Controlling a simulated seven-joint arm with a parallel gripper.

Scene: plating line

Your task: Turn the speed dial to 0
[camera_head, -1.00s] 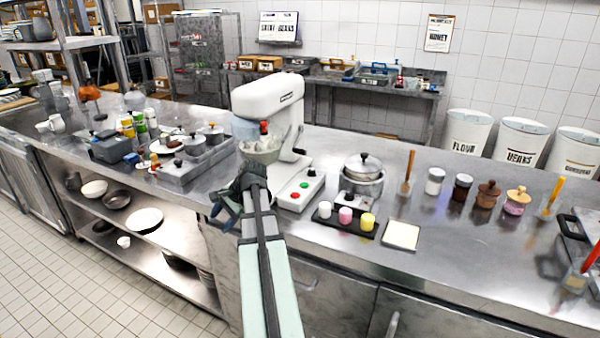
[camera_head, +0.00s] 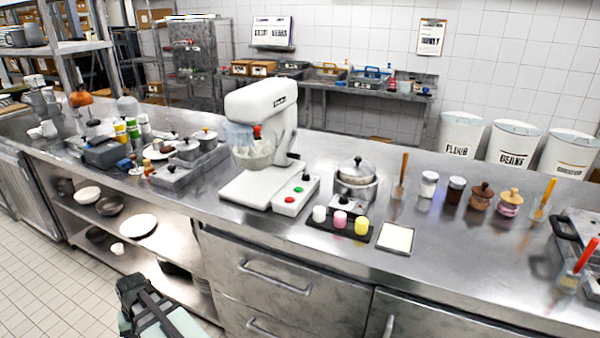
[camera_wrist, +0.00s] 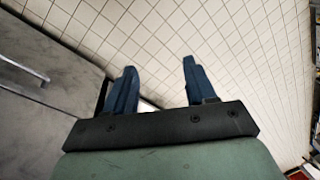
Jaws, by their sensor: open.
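The white stand mixer (camera_head: 262,125) stands on the steel counter with its bowl (camera_head: 254,153) under the head. A small red knob (camera_head: 257,132) shows on the mixer head above the bowl; I cannot tell if it is the speed dial. The mixer's control box (camera_head: 292,197) has a red and a green button. No dial markings or setting can be read. My gripper (camera_head: 130,287) is low at the bottom left, in front of the counter and away from the mixer. In the wrist view my gripper (camera_wrist: 159,75) is open and empty, with floor tiles beyond the fingers.
A black tray (camera_head: 312,224) with several small coloured cups is right of the control box. A lidded pot (camera_head: 356,178) stands behind it, and a white square pad (camera_head: 396,237) lies beside it. Drawer handles (camera_head: 275,278) jut from the counter front. The lower shelf (camera_head: 150,240) holds dishes.

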